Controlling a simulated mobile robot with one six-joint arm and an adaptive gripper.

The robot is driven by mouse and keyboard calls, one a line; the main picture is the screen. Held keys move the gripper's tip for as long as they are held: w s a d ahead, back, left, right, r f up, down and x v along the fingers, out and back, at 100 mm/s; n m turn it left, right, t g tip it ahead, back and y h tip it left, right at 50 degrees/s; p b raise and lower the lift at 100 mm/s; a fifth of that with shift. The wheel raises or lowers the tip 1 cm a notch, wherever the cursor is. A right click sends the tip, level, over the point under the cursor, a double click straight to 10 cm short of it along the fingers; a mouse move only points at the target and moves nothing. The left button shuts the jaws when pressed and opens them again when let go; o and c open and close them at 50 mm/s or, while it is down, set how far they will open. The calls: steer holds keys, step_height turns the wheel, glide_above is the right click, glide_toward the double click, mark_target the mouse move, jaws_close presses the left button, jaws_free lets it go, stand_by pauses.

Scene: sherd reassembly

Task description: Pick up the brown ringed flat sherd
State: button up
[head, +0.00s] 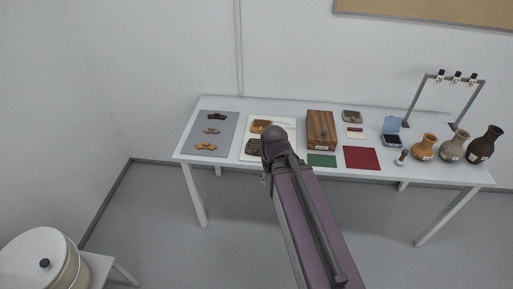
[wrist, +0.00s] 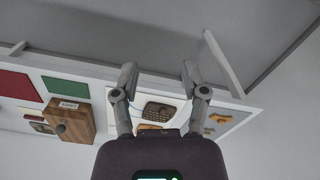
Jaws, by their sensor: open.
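A dark brown flat sherd with line markings (head: 253,147), which looks like the brown ringed one, lies on a white sheet (head: 285,123) on the table. It also shows in the wrist view (wrist: 160,111), between and beyond my fingers. An orange-brown sherd (head: 261,126) lies behind it on the same sheet. My gripper (wrist: 159,72) is open and empty, with its two fingers apart above the table. In the head view my arm covers part of the sheet and hides the fingers.
A grey mat (head: 226,130) with several small sherds lies left of the sheet. A wooden box (head: 320,127) stands to the right, with green (head: 321,160) and red (head: 362,158) cloths in front. Several vases and a lamp frame stand at the far right.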

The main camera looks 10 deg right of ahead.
steer(key=o, duration=0.4)
steer(key=shift+f, duration=0.1)
steer(key=w+d+f+m+t+y+b, duration=0.1)
steer(key=w+d+f+m+y+b, duration=0.1)
steer(key=w+f+m+y+b, duration=0.35)
steer(key=w+d+f+m+t+y+b, duration=0.15)
steer(key=w+f+m+b, duration=0.25)
steer(key=w+m+b, duration=0.4)
steer(key=w+d+m+y+b, duration=0.1)
steer(key=w+d+m+b, duration=0.1)
steer(key=w+b, duration=0.1)
steer(key=w+d+f+m+t+y+b, duration=0.1)
steer(key=w+d+m+y+b, duration=0.1)
steer(key=w+d+m+b, duration=0.1)
steer(key=w+d+f+m+t+y+b, duration=0.1)
steer(key=w+d+m+y+b, duration=0.1)
steer(key=w, duration=0.3)
steer(key=shift+w+d+m+t+b, duration=0.1)
steer(key=shift+d+m+t+b, duration=0.25)
steer(key=shift+d+m, duration=0.3)
steer(key=shift+w+d+r+m, duration=0.25)
steer(key=shift+w+d+m, duration=0.05)
steer(key=shift+d+m, duration=0.2)
steer(key=shift+a+b, duration=0.1)
steer(key=shift+b, duration=0.2)
